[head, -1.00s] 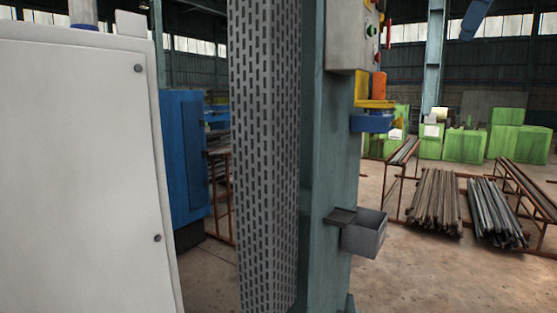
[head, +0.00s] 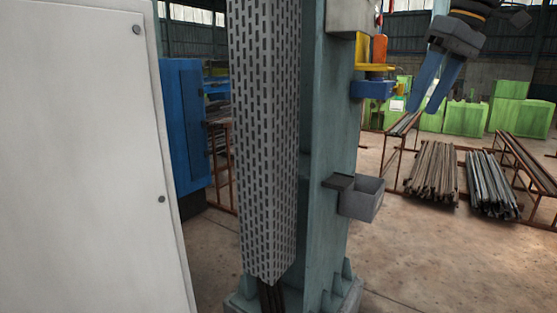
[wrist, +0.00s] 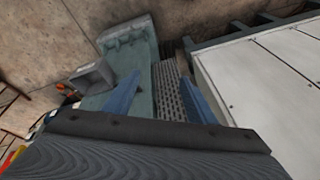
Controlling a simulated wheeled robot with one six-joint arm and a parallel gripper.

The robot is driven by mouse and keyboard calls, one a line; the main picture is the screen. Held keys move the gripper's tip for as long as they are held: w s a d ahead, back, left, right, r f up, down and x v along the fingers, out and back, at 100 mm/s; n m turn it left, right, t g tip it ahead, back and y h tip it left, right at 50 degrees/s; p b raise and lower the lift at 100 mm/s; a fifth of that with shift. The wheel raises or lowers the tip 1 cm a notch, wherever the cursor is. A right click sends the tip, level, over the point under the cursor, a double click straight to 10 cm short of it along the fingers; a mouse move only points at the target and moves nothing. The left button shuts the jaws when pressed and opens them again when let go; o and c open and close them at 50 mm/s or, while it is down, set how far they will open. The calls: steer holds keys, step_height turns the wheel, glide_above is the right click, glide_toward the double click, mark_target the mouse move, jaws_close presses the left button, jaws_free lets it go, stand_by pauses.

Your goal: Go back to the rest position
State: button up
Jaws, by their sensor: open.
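My gripper (head: 440,80) shows at the upper right of the head view, with its two blue fingers pointing down and apart. It is open and nothing shows between the fingers. It hangs in the air to the right of the teal column (head: 335,140), clear of it. In the wrist view the two blue fingers (wrist: 162,100) are spread, with the column and the perforated guard behind them.
A perforated grey guard (head: 265,130) stands left of the column, and a white cabinet (head: 80,160) fills the left. A grey open box (head: 361,200) and a blue bracket (head: 371,89) stick out from the column. Metal bars (head: 432,172) lie at the right.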

step_height(320, 180, down, 13)
steer(key=a+m, duration=0.2)
steer(key=a, duration=0.1)
steer(key=s+a+f+m+h, duration=0.1)
steer(key=s+f, duration=0.3)
steer(key=f, duration=0.5)
steer(key=s+a+f+m+h+b, duration=0.1)
steer(key=s+a+f, duration=0.3)
steer(key=f, duration=0.6)
steer(key=s+a+f+m+b, duration=0.1)
steer(key=s+a+f+m, duration=0.1)
steer(key=s+f, duration=0.4)
step_height(320, 180, down, 4)
steer(key=shift+s+a+r+g+h, duration=0.25)
steer(key=shift+a+g+h, duration=0.15)
steer(key=shift+a, duration=0.05)
